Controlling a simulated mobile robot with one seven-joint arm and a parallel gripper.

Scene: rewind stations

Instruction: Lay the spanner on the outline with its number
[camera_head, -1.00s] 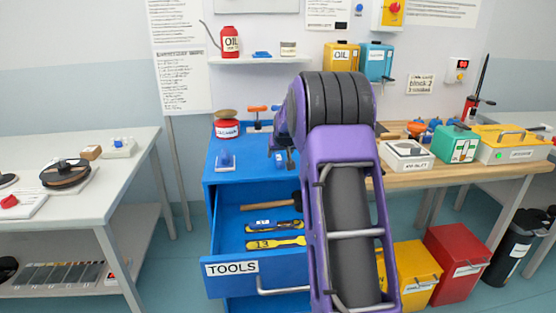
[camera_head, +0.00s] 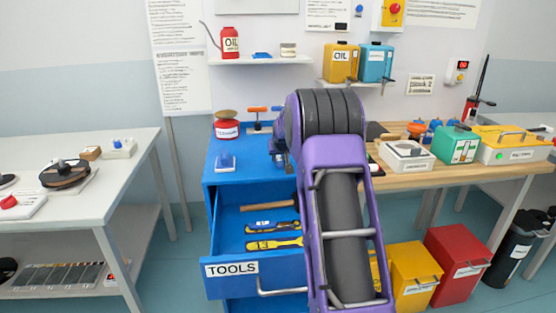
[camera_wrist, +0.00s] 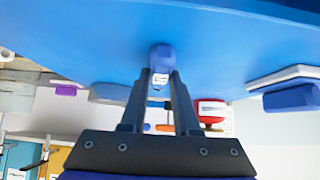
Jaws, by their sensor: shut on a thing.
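My gripper (camera_wrist: 160,78) is shut on a small blue block-like piece (camera_wrist: 161,58) with a white patch, seen between its fingertips in the wrist view. In the head view my gripper (camera_head: 278,152) is over the blue cabinet top, partly hidden by my arm. The open blue drawer (camera_head: 226,240) is labelled TOOLS. In it lies a yellow spanner shape (camera_head: 274,243) marked 13. Behind it is a dark and yellow spanner shape (camera_head: 272,228) with a white tag. I cannot tell which are outlines. My arm hides the drawer's right part.
A wooden handle (camera_head: 266,206) lies at the drawer's back. A wooden bench (camera_head: 391,178) adjoins on the right. Yellow (camera_head: 415,274) and red (camera_head: 459,262) bins stand on the floor.

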